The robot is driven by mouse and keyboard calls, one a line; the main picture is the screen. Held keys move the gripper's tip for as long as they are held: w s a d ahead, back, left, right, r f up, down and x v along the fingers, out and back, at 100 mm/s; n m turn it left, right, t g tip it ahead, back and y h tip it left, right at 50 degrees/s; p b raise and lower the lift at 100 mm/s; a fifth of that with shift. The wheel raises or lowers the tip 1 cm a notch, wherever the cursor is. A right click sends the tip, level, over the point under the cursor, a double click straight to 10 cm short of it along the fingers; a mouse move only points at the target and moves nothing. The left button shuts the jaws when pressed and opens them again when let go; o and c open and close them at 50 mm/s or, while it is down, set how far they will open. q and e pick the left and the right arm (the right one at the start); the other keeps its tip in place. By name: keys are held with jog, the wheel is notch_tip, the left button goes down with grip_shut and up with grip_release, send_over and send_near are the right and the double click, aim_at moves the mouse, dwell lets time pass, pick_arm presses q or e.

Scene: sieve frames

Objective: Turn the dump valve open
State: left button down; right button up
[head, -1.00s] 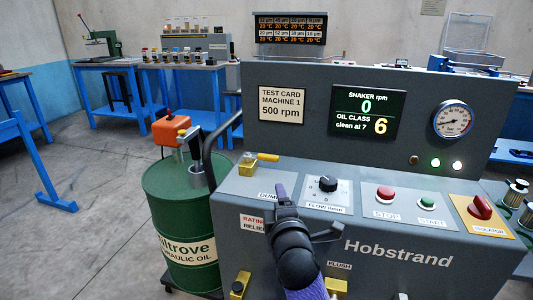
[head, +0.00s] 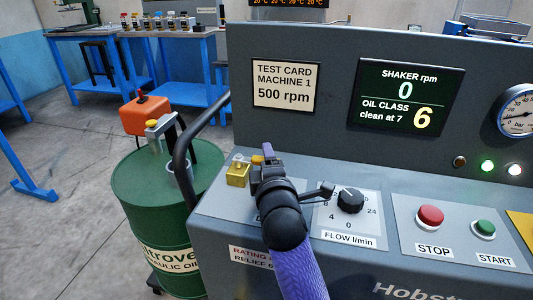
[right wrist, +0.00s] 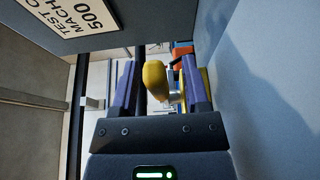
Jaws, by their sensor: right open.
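The dump valve (head: 237,174) is a brass-yellow block on the left end of the machine's sloping panel. Its yellow handle is mostly hidden behind my right gripper in the head view. In the right wrist view the rounded yellow handle (right wrist: 154,80) shows between the two purple fingers. My right gripper (head: 262,160) is open, just right of the valve block, with its fingers on either side of the handle. I cannot tell whether either finger touches it. The DUMP label is hidden by my right arm. My left gripper is not in view.
A flow knob (head: 351,200) sits close right of my gripper, then the red STOP button (head: 431,215) and green START button (head: 484,227). The display (head: 411,96) reads 0 rpm and oil class 6. A green oil drum (head: 165,200) and dark handrail (head: 185,140) stand left.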

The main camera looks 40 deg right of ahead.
jog(key=shift+s+a+r, duration=0.1)
grip_shut()
dwell(1.3)
